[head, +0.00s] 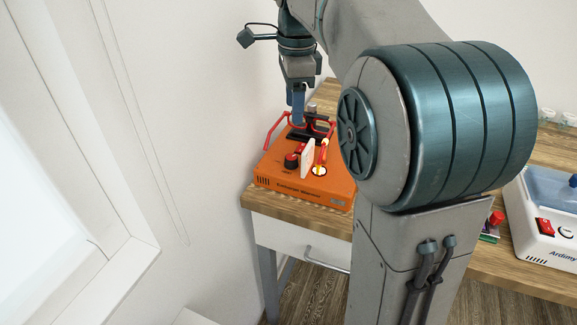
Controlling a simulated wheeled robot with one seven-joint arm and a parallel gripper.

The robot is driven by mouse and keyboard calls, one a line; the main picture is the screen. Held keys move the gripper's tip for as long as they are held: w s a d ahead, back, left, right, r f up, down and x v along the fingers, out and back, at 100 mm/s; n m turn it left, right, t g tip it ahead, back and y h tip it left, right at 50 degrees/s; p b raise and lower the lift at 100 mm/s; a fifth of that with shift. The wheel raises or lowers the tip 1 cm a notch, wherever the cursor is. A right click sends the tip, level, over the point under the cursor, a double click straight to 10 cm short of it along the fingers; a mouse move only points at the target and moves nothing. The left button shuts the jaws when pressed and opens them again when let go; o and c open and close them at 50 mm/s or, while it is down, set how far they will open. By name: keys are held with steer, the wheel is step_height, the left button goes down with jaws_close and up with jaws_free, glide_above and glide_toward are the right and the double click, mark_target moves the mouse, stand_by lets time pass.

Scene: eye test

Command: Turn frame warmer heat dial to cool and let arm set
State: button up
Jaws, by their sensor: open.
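The frame warmer (275,172) is an orange box with small dark lettering and vent slots on its front face, standing at the left end of the wooden table. A black and red round knob (292,161), apparently the heat dial, is on its top near the front left. A red glasses frame (271,131) is at a black holder (303,136) toward the back; how they touch is unclear. My gripper (298,122) points down over the back of the warmer, behind the knob and close to the glasses. It is open; its fingers partly overlap in this view.
An upright white plate (308,158) and a red and yellow piece (321,166) stand right of the knob. The wooden table (262,203) meets a white wall at left. A white and blue device (545,225) stands far right. My arm hides the table's middle.

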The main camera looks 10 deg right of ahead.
mark_target(291, 157)
steer(key=shift+m, duration=0.6)
steer(key=f+b, duration=0.1)
steer(key=f, duration=0.3)
steer(key=w+f+b, duration=0.1)
steer(key=f, duration=0.9)
steer(key=shift+w+a+f+b, duration=0.1)
steer(key=shift+w+b, duration=0.05)
steer(key=shift+b, duration=0.25)
steer(key=c, duration=1)
